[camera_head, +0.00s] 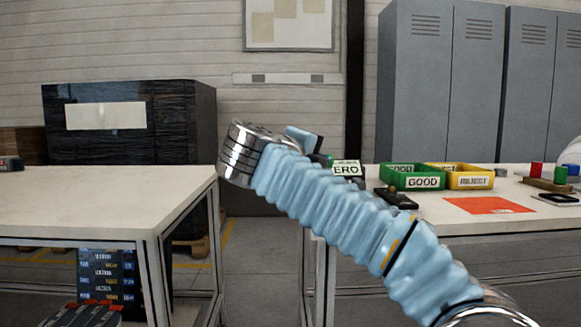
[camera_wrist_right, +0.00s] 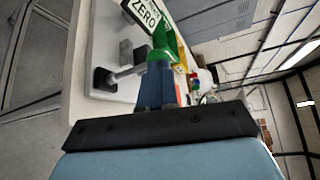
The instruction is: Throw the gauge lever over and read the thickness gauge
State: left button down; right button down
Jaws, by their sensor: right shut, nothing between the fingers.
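The thickness gauge shows only in part in the head view, behind my right wrist; its pale "ZERO" sign (camera_head: 346,168) stands on the right table. In the right wrist view the "ZERO" sign (camera_wrist_right: 144,12) is at the top, beside a green part (camera_wrist_right: 166,42). A metal rod (camera_wrist_right: 130,72) with a black block (camera_wrist_right: 103,79) lies left of my fingers; I cannot tell which part is the lever. My right gripper (camera_wrist_right: 158,66) is shut and empty, its blue fingers close to the rod and green part. Contact is unclear. My left gripper is out of view.
A black device (camera_head: 396,198), an orange-red sheet (camera_head: 490,206) and a stand with red and green posts (camera_head: 548,183) are on the table. The left table (camera_head: 90,200) is mostly bare.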

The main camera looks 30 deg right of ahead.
jog(key=s+d+m+y, duration=0.1)
jog(key=d+m+y+p, duration=0.1)
jog(key=d, duration=0.1)
jog(key=shift+s+r+m+y, duration=0.15)
jog(key=shift+s+m+y, duration=0.15)
jog(key=shift+s+m, duration=0.1)
jog(key=shift+r, duration=0.15)
jog(key=shift+r+p, duration=0.7)
jog(key=shift+p, duration=0.3)
